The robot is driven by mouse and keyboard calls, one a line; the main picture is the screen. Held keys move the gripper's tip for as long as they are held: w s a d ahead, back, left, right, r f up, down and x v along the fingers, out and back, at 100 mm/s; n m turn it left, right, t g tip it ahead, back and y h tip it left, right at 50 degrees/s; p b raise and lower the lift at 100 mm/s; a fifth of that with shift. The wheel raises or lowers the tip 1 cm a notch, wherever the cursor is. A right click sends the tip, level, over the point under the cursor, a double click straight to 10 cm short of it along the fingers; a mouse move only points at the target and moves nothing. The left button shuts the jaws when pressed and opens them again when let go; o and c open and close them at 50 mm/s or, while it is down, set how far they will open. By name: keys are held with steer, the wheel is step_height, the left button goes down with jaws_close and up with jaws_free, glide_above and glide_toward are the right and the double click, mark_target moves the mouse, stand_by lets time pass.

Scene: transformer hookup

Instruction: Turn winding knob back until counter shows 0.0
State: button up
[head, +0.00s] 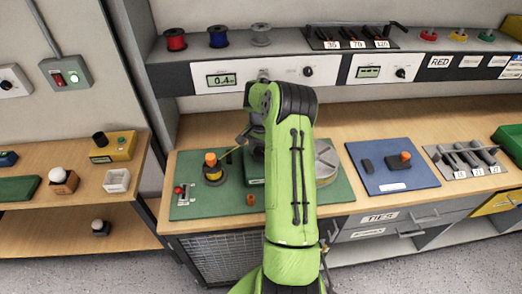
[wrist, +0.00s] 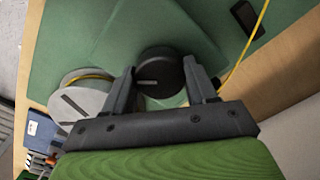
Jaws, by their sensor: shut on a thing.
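The winding knob (wrist: 160,68) is a round black knob with a pale line, seen in the wrist view on the green mat (wrist: 110,35). My gripper (wrist: 158,78) has one finger on each side of it and is shut on it. In the head view my green arm hides the knob and my gripper. The counter (head: 221,79) is a small display on the shelf front, left of my arm. It seems to read 0.4; a small mark after it is unclear.
A grey slotted disc (wrist: 84,108) lies left of the knob in the wrist view; yellow wire runs nearby. The mat also bears an orange-topped post (head: 211,160) and a red control (head: 181,190). A blue board (head: 375,182) lies right of my arm.

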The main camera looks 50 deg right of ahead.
steer(key=n, duration=0.8)
steer(key=shift+n, duration=0.4)
steer(key=n, duration=0.3)
steer(key=shift+n+b, duration=0.3)
steer(key=n, duration=0.4)
steer(key=shift+n, duration=0.3)
steer(key=o, duration=1.1)
steer(key=shift+c, duration=0.2)
steer(key=shift+r, duration=0.1)
